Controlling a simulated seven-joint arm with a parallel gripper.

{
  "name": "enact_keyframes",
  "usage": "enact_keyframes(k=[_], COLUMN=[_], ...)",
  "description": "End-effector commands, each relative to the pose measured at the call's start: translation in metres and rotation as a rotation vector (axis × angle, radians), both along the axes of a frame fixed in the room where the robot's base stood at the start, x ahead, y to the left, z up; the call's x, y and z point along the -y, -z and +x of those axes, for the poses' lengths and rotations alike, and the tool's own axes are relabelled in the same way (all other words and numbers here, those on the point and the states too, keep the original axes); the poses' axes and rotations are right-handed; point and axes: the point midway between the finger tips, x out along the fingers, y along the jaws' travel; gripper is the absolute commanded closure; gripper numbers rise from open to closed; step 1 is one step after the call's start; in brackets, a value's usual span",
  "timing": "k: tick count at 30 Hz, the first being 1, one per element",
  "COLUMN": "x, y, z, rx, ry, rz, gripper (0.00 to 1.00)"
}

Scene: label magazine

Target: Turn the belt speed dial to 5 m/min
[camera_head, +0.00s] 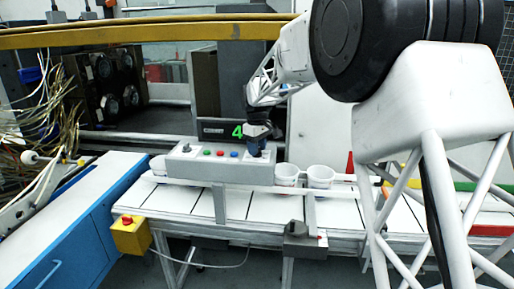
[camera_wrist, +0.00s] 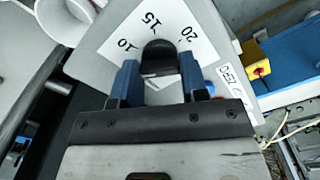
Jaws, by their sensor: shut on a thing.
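The belt speed dial is a black knob (camera_wrist: 160,52) on a white scale plate (camera_wrist: 118,27) marked 10, 15 and 20 in the wrist view; the rest of the scale is hidden. My gripper (camera_wrist: 159,66) has its two blue fingers shut on the knob, one on each side. In the head view my gripper (camera_head: 257,146) comes down on the right end of the grey control box (camera_head: 225,170), and the knob is hidden there. A dark display (camera_head: 213,130) behind the box shows a green 4; my gripper may cover part of it.
The box also carries a small knob (camera_head: 186,147) and red, green and blue buttons to the left of my gripper. White cups (camera_head: 320,176) stand on the conveyor to the right. A yellow box with a red button (camera_head: 128,232) is at the front left.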

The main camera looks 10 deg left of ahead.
Motion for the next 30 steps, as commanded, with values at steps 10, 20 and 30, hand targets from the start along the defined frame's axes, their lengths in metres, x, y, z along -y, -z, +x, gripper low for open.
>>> enact_keyframes(k=[10,20,30], x=[0.0004,0.0005,0.0005], y=[0.0012,0.0015,0.0015], z=[-0.0006,-0.0006,-0.0005], rx=[-0.003,-0.003,-0.003], ry=[-0.315,-0.502,-0.548], rz=[-0.001,-0.001,-0.001], gripper=[0.83,0.83,0.83])
